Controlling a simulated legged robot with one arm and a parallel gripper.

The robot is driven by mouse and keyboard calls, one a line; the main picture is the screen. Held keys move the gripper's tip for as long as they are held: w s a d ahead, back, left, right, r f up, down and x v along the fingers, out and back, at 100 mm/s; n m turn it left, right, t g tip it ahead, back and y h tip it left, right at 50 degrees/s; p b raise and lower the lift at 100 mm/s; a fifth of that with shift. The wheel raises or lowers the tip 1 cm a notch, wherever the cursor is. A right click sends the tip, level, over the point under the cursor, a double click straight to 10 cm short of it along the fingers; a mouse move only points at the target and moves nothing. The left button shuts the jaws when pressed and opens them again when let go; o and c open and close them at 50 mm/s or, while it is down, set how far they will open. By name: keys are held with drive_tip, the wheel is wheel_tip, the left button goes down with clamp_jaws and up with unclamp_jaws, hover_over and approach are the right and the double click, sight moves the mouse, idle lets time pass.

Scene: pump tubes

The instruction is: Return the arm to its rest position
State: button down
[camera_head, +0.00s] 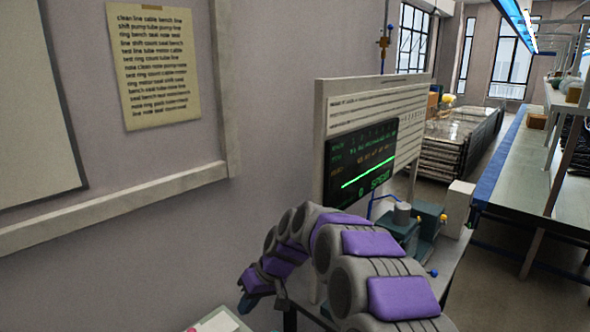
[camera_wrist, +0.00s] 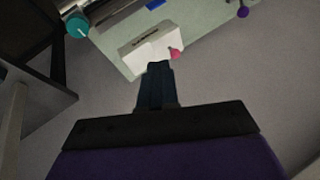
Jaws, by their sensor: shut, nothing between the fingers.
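My arm, grey with purple pads, arches across the lower middle of the head view and bends down at the left. My gripper (camera_wrist: 157,66) is shut and empty in the wrist view, its dark fingers together. The fingertips appear in front of a white box with a label (camera_wrist: 150,48) and a pink knob (camera_wrist: 175,53); I cannot tell the gap between them. In the head view the arm's end is low at the left, and its fingers are hard to make out.
A pale bench top (camera_wrist: 205,32) carries a teal-ended cylinder (camera_wrist: 77,25). A purple knob (camera_wrist: 243,12) is at its edge. A dark screen (camera_head: 361,165) on a board and a pump assembly (camera_head: 420,222) stand beyond my arm. A wall with a note (camera_head: 155,66) is left; an aisle opens behind.

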drive_tip(key=s+d+m+h, duration=0.2)
drive_tip(key=s+d, duration=0.6)
drive_tip(key=s, duration=0.5)
drive_tip(key=s+d+r+m+g+h, duration=0.1)
drive_tip(key=s+d+m+h, duration=0.1)
drive_tip(key=s+d, duration=0.7)
drive_tip(key=s+d+r+m+h, duration=0.1)
drive_tip(key=s+d, duration=0.7)
drive_tip(key=s, duration=0.9)
drive_tip(key=shift+d+m+h, duration=0.3)
drive_tip(key=shift+m+h, duration=0.2)
drive_tip(key=shift+m, duration=0.7)
drive_tip(key=shift+w+a, duration=0.1)
drive_tip(key=shift+a, duration=0.05)
